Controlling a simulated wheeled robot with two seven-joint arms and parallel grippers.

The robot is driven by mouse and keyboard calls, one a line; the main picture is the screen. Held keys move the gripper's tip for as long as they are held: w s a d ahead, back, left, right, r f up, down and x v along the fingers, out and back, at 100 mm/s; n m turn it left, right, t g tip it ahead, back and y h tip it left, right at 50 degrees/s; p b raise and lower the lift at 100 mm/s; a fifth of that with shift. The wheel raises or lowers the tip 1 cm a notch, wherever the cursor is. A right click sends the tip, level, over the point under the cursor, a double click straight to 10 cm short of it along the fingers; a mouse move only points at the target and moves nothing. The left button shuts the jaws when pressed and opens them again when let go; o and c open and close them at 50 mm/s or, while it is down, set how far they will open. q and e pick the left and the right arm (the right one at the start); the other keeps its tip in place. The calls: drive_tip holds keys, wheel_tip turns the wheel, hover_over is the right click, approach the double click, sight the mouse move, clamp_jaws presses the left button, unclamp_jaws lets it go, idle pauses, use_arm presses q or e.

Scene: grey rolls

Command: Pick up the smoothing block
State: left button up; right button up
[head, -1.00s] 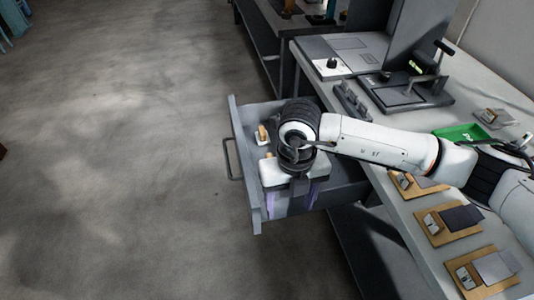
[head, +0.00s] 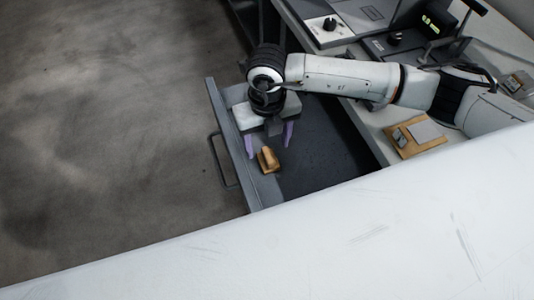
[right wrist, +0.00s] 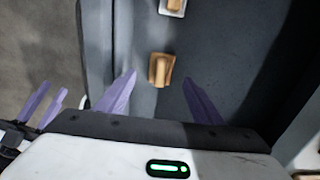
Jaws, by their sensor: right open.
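A small wooden block (head: 268,160) with a raised grip, which looks like the smoothing block, lies in the open drawer near its front wall. It also shows in the right wrist view (right wrist: 160,70), just beyond the fingertips and roughly between their lines. My right gripper (head: 269,149) is open and empty over the drawer, its purple fingers apart and pointing down. A second piece, a wooden grip on a pale base (right wrist: 173,6), shows at the top edge of the wrist view. My left gripper (right wrist: 56,89) shows only there, at the left, with its fingers apart.
The grey drawer (head: 228,130) is pulled out from the bench, with bare dark floor to the right of the block. A wooden board with grey pieces (head: 415,137) lies on the bench. The lower part of the head view is blocked close to the camera.

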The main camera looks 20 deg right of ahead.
sight(268, 155)
drive_tip(key=shift+s+d+f, duration=0.1)
drive_tip(key=shift+f, duration=2.95)
drive_tip(key=c, duration=1.2)
drive_tip(key=shift+r, duration=5.05)
